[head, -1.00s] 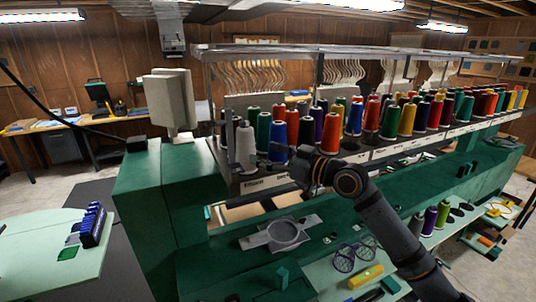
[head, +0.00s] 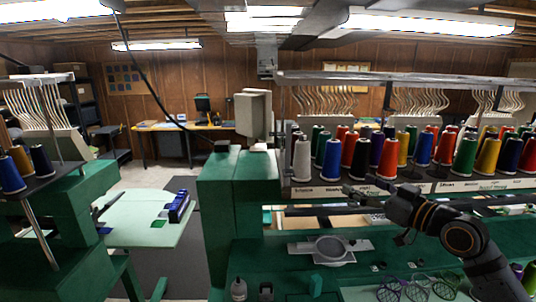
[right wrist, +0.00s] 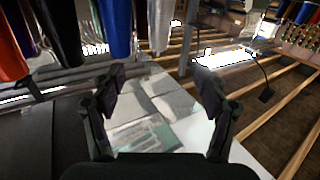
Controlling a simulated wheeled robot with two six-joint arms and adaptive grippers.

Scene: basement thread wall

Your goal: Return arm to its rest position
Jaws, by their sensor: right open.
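My right arm comes in from the lower right in the head view. Its gripper (head: 358,195) points left, in front of the labelled front edge of the thread rack and just below the spools. In the right wrist view the two fingers of the right gripper (right wrist: 160,82) stand wide apart with nothing between them. Whether the gripper touches the rack edge cannot be told from the head view. My left arm and gripper are not in view.
Coloured thread cones, among them a white cone (head: 302,160), stand along the rack. Below lie the green machine bed (head: 262,262) and a grey round hoop (head: 331,249). A pale green table (head: 140,222) stands left. Grey floor lies between.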

